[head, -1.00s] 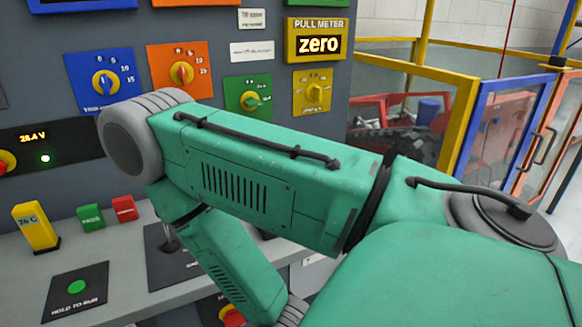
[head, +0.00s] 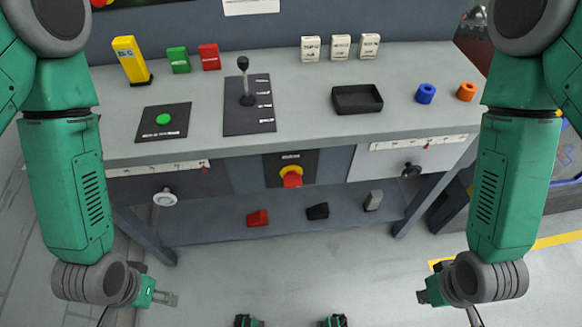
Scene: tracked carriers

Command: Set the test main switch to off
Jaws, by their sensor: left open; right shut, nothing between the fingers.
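A red rotary switch handle on a yellow round plate (head: 291,175) sits on a black panel at the middle of the bench front. The label above it is too small to read, and I cannot tell its setting. My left gripper (head: 167,298) is open and empty, low in front of the bench at the left. My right gripper (head: 421,297) is shut and empty, low at the right. Both are well apart from the switch.
Red, black and grey blocks lie on the lower shelf (head: 215,226).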

